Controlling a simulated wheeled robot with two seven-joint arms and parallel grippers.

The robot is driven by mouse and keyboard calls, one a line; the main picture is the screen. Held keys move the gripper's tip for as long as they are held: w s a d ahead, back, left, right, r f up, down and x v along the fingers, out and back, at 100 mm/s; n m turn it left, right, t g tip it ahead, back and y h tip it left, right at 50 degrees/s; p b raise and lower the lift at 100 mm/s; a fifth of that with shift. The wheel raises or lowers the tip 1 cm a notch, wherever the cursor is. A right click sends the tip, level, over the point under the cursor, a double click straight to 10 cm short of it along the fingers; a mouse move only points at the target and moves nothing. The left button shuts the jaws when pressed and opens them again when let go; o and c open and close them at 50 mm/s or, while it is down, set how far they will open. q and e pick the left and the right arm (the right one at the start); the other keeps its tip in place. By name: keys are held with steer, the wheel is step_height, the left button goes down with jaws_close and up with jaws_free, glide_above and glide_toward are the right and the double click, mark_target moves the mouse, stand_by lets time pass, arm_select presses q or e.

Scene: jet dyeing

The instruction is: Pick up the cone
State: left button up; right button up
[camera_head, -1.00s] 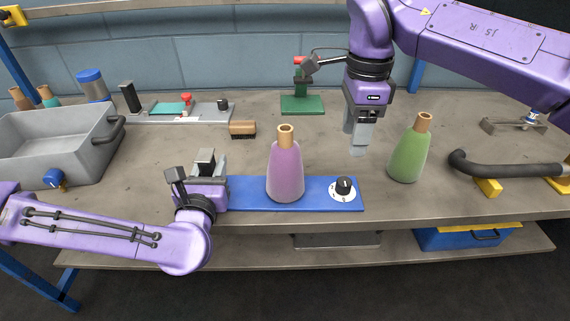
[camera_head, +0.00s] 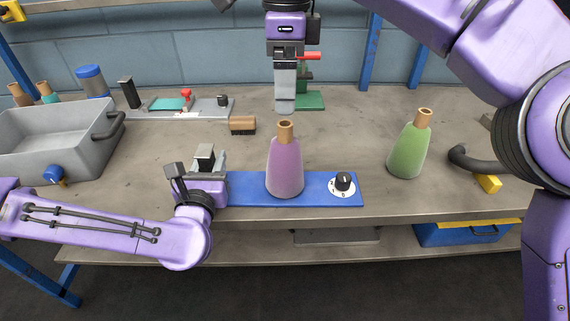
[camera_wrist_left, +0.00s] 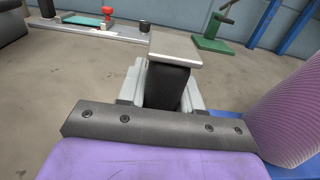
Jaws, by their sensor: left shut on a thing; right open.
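A pink cone (camera_head: 285,168) with a tan tube top stands upright on a blue plate (camera_head: 318,191). A green cone (camera_head: 409,150) stands upright on the table to its right. My right gripper (camera_head: 285,107) is open and points down, above and behind the pink cone's top in the head view. My left gripper (camera_head: 206,160) is left of the pink cone, shut on a dark block with a pale flat top (camera_wrist_left: 172,70). The pink cone also shows at the right edge of the left wrist view (camera_wrist_left: 288,112).
A grey basin (camera_head: 55,140) stands at the left and a brush (camera_head: 242,125) lies behind the plate. A black knob (camera_head: 343,182) sits on the plate's right end. A green-based device (camera_head: 309,100) stands at the back, and a dark pipe (camera_head: 470,161) lies at the right.

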mark_target(286, 140)
step_height(286, 140, down, 12)
steer(key=shift+r, duration=0.15)
jaws_close()
step_height(286, 140, up, 10)
steer(key=shift+r, duration=0.1)
arm_select(q)
steer(key=o, duration=1.1)
steer(key=shift+o, duration=0.2)
